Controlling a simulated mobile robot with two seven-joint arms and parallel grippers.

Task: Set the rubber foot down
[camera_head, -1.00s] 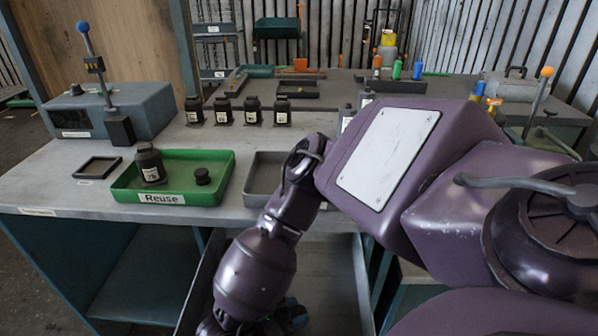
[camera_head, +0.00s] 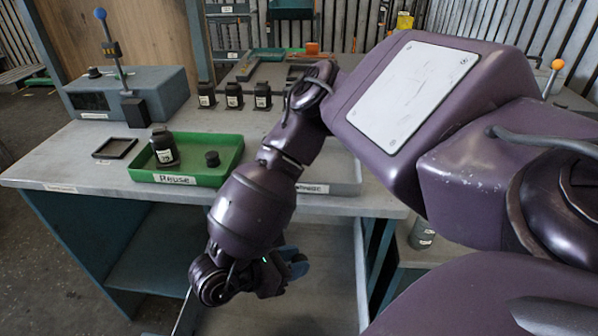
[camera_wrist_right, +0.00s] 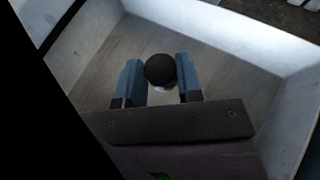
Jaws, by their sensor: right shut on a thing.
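The rubber foot (camera_wrist_right: 161,70) is a dark round piece in the right wrist view. It sits between the blue fingertips of my right gripper (camera_wrist_right: 161,82), which is shut on it. In the head view my right gripper (camera_head: 294,262) hangs over the open drawer (camera_head: 330,258) below the bench edge, with its fingers partly hidden by my arm. The wrist view shows the drawer's bare floor (camera_wrist_right: 225,75) and pale walls beneath the gripper. I cannot tell the foot's height above that floor. My left gripper is not in view.
A green tray (camera_head: 235,165) labelled Reuse holds a black bottle-like part (camera_head: 164,147) and a small black piece (camera_head: 212,158). A grey tray (camera_head: 345,175) is partly behind my arm. A blue-grey machine (camera_head: 150,92) and a dark frame (camera_head: 115,148) stand left.

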